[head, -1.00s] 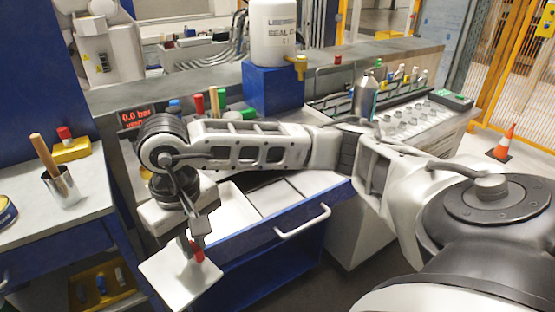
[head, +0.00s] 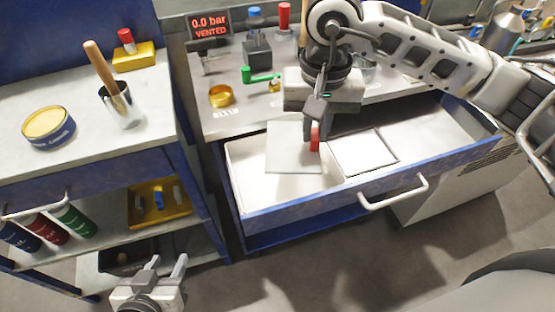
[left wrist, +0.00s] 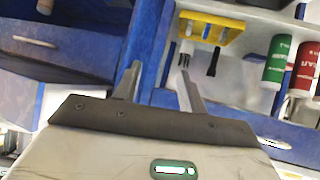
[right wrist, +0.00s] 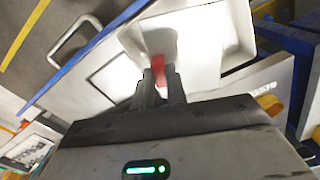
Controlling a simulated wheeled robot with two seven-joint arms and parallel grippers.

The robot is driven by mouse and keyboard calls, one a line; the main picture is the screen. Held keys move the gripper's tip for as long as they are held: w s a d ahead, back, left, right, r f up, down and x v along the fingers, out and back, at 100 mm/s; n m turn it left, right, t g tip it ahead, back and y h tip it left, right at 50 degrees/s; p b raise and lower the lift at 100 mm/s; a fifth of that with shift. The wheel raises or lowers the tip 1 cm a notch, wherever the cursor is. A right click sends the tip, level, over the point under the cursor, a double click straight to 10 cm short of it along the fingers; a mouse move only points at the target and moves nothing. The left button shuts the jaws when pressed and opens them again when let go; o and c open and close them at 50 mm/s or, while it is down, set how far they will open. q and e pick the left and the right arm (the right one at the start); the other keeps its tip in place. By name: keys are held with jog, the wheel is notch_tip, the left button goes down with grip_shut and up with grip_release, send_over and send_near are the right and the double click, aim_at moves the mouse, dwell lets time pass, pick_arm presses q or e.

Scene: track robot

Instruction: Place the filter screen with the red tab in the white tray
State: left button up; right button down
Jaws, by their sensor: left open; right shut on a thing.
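The filter screen (head: 287,150) is a pale square panel with a red tab (head: 315,138). My right gripper (head: 316,124) is shut on the screen at its tab, pointing down over the open drawer. The white tray (head: 246,186) is at the left inside the drawer, below the screen, which hides part of it. In the right wrist view, the red tab (right wrist: 158,68) is between the fingers and the tray (right wrist: 238,48) lies behind. I cannot tell whether screen and tray touch. My left gripper (head: 167,264) is open and empty, low before the left cart.
A dark-edged pale square (head: 363,152) lies in the drawer (head: 330,195) right of the tray. The drawer handle (head: 393,193) sticks out in front. Valves and a gauge display (head: 210,25) stand on the bench behind. A cup (head: 122,108) and tin (head: 48,128) sit on the left cart.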

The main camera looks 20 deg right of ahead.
aim_at(302, 150)
jog(key=m, duration=0.1)
jog(key=a+m, duration=0.1)
jog(key=m, duration=0.1)
jog(key=a+r+m+b, duration=0.1)
jog(key=shift+s, duration=0.35)
jog(key=shift+a+f+m, duration=0.15)
jog(key=shift+f+m, duration=0.2)
jog(key=shift+m, duration=0.05)
notch_tip(302, 150, down, 6)
jog(key=shift+r+p, duration=0.15)
jog(key=shift+p, duration=0.15)
notch_tip(302, 150, down, 4)
jog(key=shift+r, duration=0.2)
jog(key=shift+f, duration=0.25)
jog(key=c, duration=1.4)
grip_release()
jog(key=shift+r, duration=0.1)
pick_arm(q)
jog(key=shift+s+d+f, duration=0.1)
jog(key=shift+s+f, duration=0.15)
jog(key=shift+s, duration=0.45)
